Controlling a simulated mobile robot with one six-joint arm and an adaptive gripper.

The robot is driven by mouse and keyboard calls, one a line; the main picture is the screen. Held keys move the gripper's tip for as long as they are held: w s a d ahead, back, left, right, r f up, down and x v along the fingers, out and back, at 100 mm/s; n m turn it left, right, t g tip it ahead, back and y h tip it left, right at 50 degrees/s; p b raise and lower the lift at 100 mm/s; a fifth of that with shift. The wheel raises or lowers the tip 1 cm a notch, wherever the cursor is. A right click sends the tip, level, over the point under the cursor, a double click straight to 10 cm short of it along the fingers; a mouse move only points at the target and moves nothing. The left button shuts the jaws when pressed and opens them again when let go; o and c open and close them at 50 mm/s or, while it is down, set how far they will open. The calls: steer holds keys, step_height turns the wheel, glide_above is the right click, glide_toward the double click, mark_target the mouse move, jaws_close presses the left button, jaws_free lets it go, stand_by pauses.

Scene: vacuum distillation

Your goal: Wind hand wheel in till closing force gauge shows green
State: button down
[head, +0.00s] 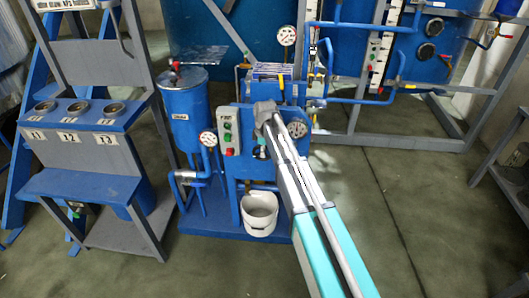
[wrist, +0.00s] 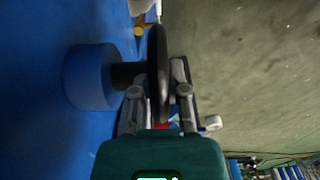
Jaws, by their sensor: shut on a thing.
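The hand wheel (wrist: 158,72) is a dark disc seen nearly edge-on in the wrist view, on a short dark shaft from a round blue housing (wrist: 90,77). My gripper (wrist: 156,78) is shut on the wheel's rim, one finger on each side of it. In the head view my arm reaches the blue press unit and hides the wheel. A round grey dial-like disc (head: 297,129) sits just right of my arm's end. I cannot tell if it is the closing force gauge, and no green reading can be made out.
A control box (head: 229,130) with buttons and a white-faced gauge (head: 208,139) are left of my arm. A white bucket (head: 259,213) stands on the blue base below. Floor (head: 420,220) at right is clear.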

steer(key=shift+y, duration=0.5)
steer(key=c, duration=0.6)
jaws_free()
steer(key=shift+c, duration=0.2)
